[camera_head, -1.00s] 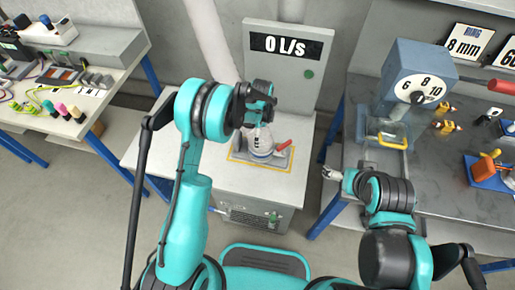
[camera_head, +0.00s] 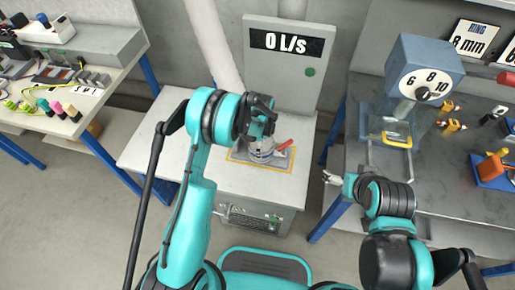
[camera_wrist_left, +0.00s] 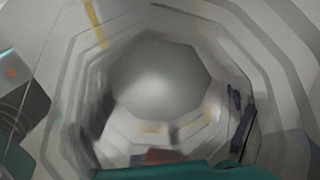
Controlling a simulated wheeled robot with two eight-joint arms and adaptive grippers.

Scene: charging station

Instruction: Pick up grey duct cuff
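The thing I take for the grey duct cuff (camera_head: 262,152) is a pale round piece with a dark band, standing on the yellow-outlined plate of the middle bench in the head view. My left gripper (camera_head: 263,127) is directly above it and hides its top. In the left wrist view, blurred grey octagonal rings (camera_wrist_left: 160,80) fill the middle, with dark finger-like shapes apart on either side. The left gripper looks open; contact cannot be made out. My right gripper (camera_head: 332,178) is small and pale beside the right bench, away from the cuff; its opening is too small to tell.
A red-handled part (camera_head: 284,146) lies right of the cuff. The upright panel (camera_head: 289,70) reading 0 L/s stands behind, beside a thick pale duct (camera_head: 213,40). The dial machine (camera_head: 425,70) and orange-handled tool (camera_head: 490,168) are on the right bench. The middle bench's left part is bare.

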